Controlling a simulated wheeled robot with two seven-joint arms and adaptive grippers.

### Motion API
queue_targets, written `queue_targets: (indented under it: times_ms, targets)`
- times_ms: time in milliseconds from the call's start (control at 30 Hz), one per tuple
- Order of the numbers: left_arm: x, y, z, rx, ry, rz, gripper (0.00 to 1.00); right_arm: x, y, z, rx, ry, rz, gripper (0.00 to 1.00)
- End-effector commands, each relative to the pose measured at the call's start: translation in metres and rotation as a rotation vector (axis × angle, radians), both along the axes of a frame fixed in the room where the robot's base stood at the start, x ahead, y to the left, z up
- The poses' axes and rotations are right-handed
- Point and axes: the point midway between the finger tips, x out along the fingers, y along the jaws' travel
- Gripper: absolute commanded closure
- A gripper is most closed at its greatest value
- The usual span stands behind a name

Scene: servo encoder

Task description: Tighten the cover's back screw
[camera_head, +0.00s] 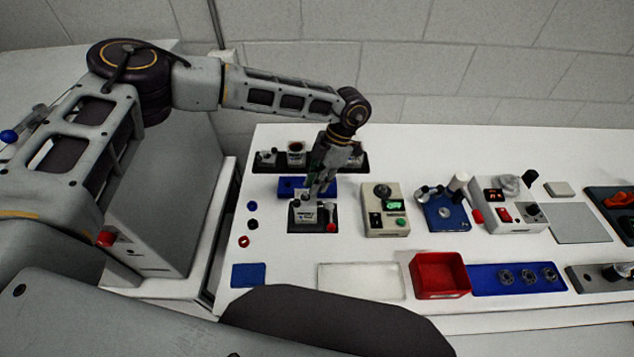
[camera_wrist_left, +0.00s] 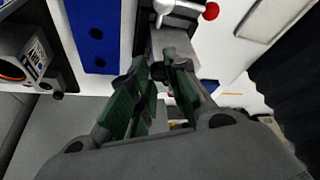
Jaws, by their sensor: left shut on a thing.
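The servo unit with its white labelled cover (camera_head: 305,215) sits in a dark fixture on the white table, left of centre in the head view. Its white body also shows at the top of the left wrist view (camera_wrist_left: 182,12). My left gripper (camera_head: 309,193) reaches down to the back edge of the cover. In the left wrist view its green-sided fingers (camera_wrist_left: 160,72) are closed together at a small dark piece, apparently the back screw, mostly hidden by the fingertips. The cover's other screws are too small to make out. My right gripper is not in view.
A red knob (camera_head: 330,226) stands beside the unit. Behind are a blue plate (camera_head: 287,187) and a dark rack (camera_head: 350,168) with white units. A box with a green display (camera_head: 372,221) stands to the right. A red bin (camera_head: 438,276) is in front right.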

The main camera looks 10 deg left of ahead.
Motion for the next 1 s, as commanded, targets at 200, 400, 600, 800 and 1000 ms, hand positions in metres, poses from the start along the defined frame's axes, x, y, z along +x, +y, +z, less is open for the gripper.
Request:
queue_targets:
  times_ms: [200,400,600,800,1000]
  targets:
    - [0.001,0.0,0.001,-0.001,-0.002,0.002,1.0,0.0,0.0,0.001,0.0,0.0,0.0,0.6]
    - [0.0,0.0,0.001,-0.001,-0.002,0.002,0.59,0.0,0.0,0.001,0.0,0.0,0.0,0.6]
    - [0.0,0.0,0.001,-0.001,-0.001,0.002,0.59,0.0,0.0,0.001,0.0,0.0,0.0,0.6]
    - [0.001,-0.001,0.003,-0.001,-0.001,0.002,0.59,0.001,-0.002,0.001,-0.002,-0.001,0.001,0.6]
    - [0.004,-0.005,0.014,-0.001,-0.001,0.002,0.59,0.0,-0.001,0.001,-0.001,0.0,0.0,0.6]
